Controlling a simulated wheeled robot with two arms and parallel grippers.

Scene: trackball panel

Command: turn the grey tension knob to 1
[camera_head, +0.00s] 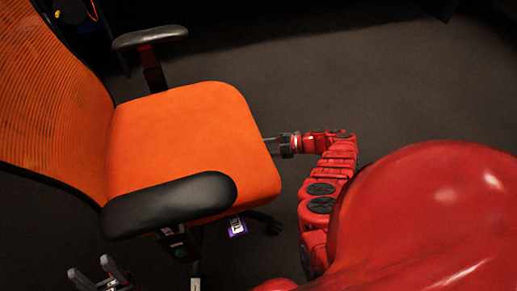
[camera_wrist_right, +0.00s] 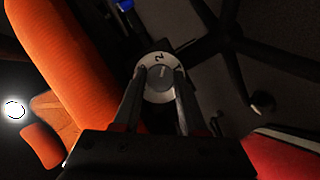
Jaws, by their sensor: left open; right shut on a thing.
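The tension knob (camera_wrist_right: 161,76) is a round pale grey dial under the orange chair seat (camera_head: 190,135). A "2" shows at its top edge in the right wrist view, and smaller marks at its sides are hard to read. My right gripper (camera_wrist_right: 160,82) is shut on the knob, one finger on each side. In the head view my right gripper (camera_head: 271,146) reaches to the seat's right edge, its tips hidden below the seat. My left gripper (camera_head: 90,267) is open and empty at the bottom left, below the near armrest.
The chair's black armrests (camera_head: 172,203) stand on both sides of the seat, with the mesh backrest (camera_head: 45,90) at the left. Dark chair base legs (camera_wrist_right: 235,40) spread beyond the knob. The dark floor at the upper right is clear.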

